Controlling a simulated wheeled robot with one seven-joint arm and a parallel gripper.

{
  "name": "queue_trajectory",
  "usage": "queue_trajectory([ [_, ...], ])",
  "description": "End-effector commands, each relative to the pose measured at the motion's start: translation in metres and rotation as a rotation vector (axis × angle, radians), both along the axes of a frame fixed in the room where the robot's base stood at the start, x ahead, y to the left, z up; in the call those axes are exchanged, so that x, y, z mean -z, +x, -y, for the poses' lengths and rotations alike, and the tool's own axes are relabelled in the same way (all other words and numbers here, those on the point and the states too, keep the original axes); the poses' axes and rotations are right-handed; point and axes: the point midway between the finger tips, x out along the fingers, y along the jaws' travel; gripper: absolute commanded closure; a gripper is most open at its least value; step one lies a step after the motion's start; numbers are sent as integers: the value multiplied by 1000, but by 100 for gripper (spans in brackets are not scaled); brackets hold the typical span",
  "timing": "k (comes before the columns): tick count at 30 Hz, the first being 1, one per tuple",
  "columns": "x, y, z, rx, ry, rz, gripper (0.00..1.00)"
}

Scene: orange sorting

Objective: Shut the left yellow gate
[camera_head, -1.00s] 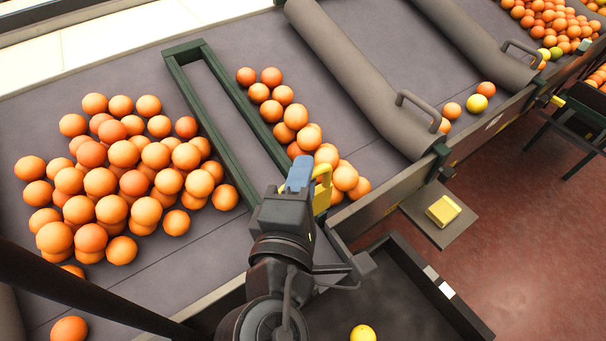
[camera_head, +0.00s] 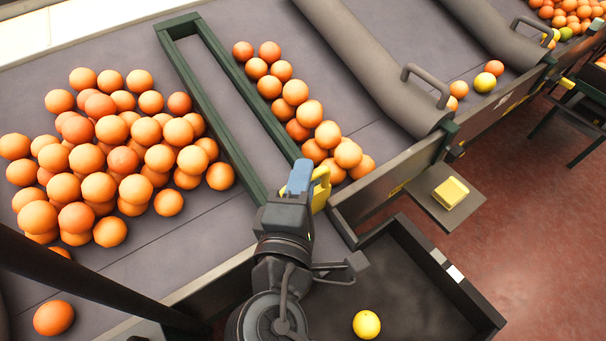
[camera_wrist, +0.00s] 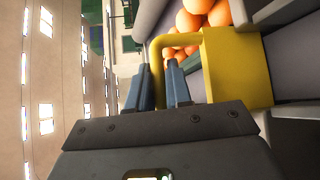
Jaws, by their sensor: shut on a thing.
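The left yellow gate (camera_head: 321,192) stands at the table's front edge, at the near end of the lane beside the green frame. In the wrist view the gate (camera_wrist: 240,68) shows as a yellow block with a looped handle. My gripper (camera_head: 299,178) is at the handle, and its blue fingers (camera_wrist: 163,88) are closed on the handle bar. Part of the gate is hidden behind my gripper in the head view. Oranges (camera_head: 346,154) are lined up in the lane just behind the gate.
A green frame (camera_head: 180,66) divides the grey table, with a heap of oranges (camera_head: 120,150) at left. A dark tray (camera_head: 400,275) below the edge holds one yellow-orange fruit (camera_head: 366,324). A yellow block (camera_head: 450,193) sits on a small plate at right.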

Motion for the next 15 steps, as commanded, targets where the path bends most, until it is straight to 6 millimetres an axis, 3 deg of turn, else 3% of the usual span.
queue_trajectory([
  [3,9,-1,1,-1,-7,-17,100],
  [4,9,-1,1,-1,-8,-17,78],
  [9,8,-1,0,-1,-6,-15,62],
  [15,6,-1,0,0,-5,-11,62],
])
